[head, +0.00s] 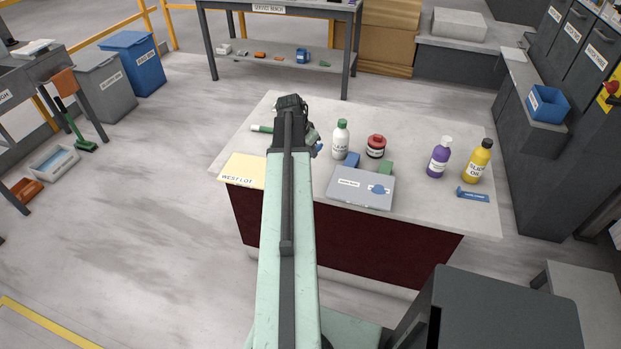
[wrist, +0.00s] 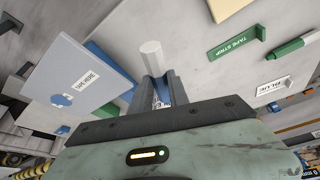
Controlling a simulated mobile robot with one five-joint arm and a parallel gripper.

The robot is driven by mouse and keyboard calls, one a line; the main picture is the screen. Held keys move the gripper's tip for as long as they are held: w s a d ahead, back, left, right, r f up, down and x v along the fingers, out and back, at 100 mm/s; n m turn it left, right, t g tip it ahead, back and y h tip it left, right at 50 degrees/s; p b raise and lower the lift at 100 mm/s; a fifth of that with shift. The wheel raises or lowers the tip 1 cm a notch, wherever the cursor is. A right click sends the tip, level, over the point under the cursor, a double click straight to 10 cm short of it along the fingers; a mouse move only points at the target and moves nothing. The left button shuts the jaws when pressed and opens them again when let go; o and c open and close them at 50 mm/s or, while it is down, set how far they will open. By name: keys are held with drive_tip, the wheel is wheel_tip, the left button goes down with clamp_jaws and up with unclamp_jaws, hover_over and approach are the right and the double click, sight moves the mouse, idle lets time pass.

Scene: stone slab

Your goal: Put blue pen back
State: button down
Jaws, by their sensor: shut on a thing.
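My gripper (wrist: 160,92) is shut on a white cylindrical pen (wrist: 152,57), whose white end sticks out past the fingers in the wrist view. A little blue shows between the fingers; the rest of the pen is hidden. In the head view my gripper is above the slab's far left part, where a small blue bit (head: 318,148) shows beside it. A label reading BLUE (wrist: 272,87) is at the right of the wrist view. A white-and-green pen (wrist: 292,45) lies near it; a green end (head: 262,128) shows left of my arm in the head view.
A grey box (head: 345,190) with a blue blob lies on the slab (head: 425,217). A white bottle (head: 340,140), red jar (head: 376,147), purple bottle (head: 439,158) and yellow bottle (head: 478,162) stand right of my arm. A yellow WEST LOT sheet (head: 243,170) lies left.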

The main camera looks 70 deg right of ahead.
sight(313, 175)
drive_tip(key=shift+s+d, duration=0.2)
drive_tip(key=shift+s, duration=0.05)
wheel_tip(313, 175, down, 10)
drive_tip(key=b, duration=1)
drive_tip(key=shift+f, duration=0.2)
drive_tip(key=shift+r, duration=0.25)
drive_tip(key=shift+f, duration=0.1)
drive_tip(key=c, duration=1.3)
unclamp_jaws()
drive_tip(key=shift+o, duration=0.2)
drive_tip(key=p+v, duration=1.1)
drive_tip(key=v, duration=0.1)
drive_tip(key=shift+r, duration=0.25)
drive_tip(key=shift+f, duration=0.15)
